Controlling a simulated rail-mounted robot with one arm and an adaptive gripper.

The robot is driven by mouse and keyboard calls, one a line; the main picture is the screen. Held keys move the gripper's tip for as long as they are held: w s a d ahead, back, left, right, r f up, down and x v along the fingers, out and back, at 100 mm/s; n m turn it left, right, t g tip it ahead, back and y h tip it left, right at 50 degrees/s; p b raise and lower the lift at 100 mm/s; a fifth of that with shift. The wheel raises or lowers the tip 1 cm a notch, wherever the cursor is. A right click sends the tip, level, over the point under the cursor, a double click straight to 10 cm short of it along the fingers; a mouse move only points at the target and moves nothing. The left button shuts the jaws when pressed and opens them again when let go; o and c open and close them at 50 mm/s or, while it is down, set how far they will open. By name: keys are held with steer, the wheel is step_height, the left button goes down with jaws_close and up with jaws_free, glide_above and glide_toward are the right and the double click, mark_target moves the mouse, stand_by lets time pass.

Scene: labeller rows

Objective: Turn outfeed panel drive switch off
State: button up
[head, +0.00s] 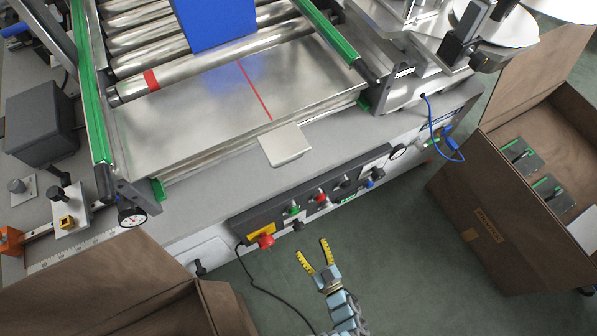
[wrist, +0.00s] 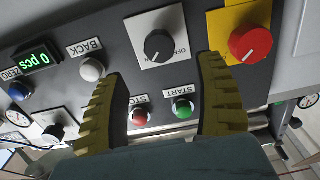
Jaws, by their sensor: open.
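The panel (head: 272,216) is a dark strip on the machine's front. A black rotary switch (wrist: 158,45) sits on a white plate with OFF lettering to its right; a small pale mark shows on the knob's lower edge. I cannot tell which setting it is at. It also appears as a small black knob in the head view (head: 298,226). My gripper (head: 312,249) is open and empty in front of the panel, apart from it. In the wrist view, its yellow fingers (wrist: 162,70) are spread, with the switch just beyond the tips, between them.
Green START (wrist: 182,108) and red STOP (wrist: 139,117) buttons lie between the fingers. A white BACK button (wrist: 92,69) is left. Open brown boxes (head: 520,200) flank the floor space.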

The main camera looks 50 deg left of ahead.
mark_target(301, 230)
steer(key=a, duration=0.3)
steer(key=w+a, duration=0.1)
steer(key=a, duration=0.1)
steer(key=a+b, duration=0.1)
steer(key=a, duration=0.2)
steer(key=shift+w+a, duration=0.25)
steer(key=shift+a, duration=0.1)
steer(key=shift+d, duration=0.1)
steer(key=c, duration=1.2)
